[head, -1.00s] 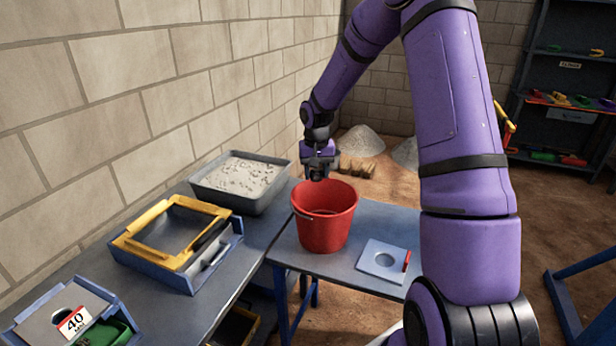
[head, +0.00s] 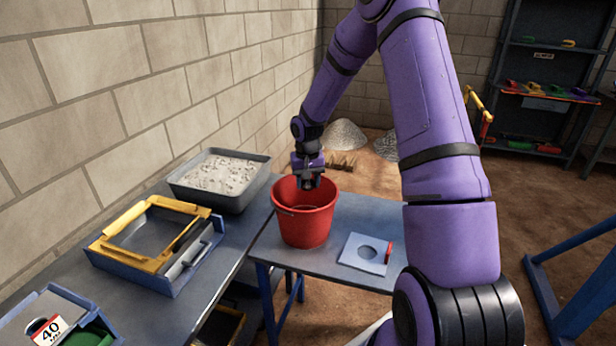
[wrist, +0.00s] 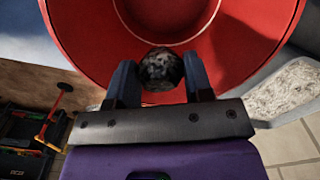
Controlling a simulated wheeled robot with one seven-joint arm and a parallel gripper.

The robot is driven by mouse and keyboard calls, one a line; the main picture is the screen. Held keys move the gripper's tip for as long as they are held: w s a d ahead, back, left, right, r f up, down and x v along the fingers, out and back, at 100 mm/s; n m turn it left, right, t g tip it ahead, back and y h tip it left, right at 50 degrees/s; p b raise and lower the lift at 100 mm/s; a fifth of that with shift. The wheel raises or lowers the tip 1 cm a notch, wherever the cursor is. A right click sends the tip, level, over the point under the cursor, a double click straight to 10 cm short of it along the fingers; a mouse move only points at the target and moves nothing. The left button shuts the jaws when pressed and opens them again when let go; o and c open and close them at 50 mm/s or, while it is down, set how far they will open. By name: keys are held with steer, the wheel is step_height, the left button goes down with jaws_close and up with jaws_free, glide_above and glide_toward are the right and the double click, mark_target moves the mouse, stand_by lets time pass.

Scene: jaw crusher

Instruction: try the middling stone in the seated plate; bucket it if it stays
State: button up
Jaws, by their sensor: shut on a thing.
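My gripper (wrist: 161,85) is shut on a dark, rough, rounded stone (wrist: 160,68), held between its two fingers in the wrist view. The red bucket (head: 304,228) stands upright on the table, and its rim and inside fill the top of the wrist view (wrist: 245,40). In the head view my gripper (head: 309,182) is at the bucket's mouth, fingers pointing down; the stone cannot be made out there. A pale plate with a round hole and a red tab (head: 352,262) lies flat right of the bucket. A plate (head: 28,309) sits in the blue frame marked 40 at lower left.
A grey tray of pale gravel (head: 181,194) stands behind and left of the bucket. A yellow-framed blue box (head: 150,272) sits on the left bench. Shelves with coloured items (head: 545,60) stand far right. Grey heaps lie on the floor behind.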

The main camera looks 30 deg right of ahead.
steer(key=o, duration=1.4)
step_height(320, 180, up, 9)
steer(key=shift+r, duration=0.85)
steer(key=shift+a, duration=0.1)
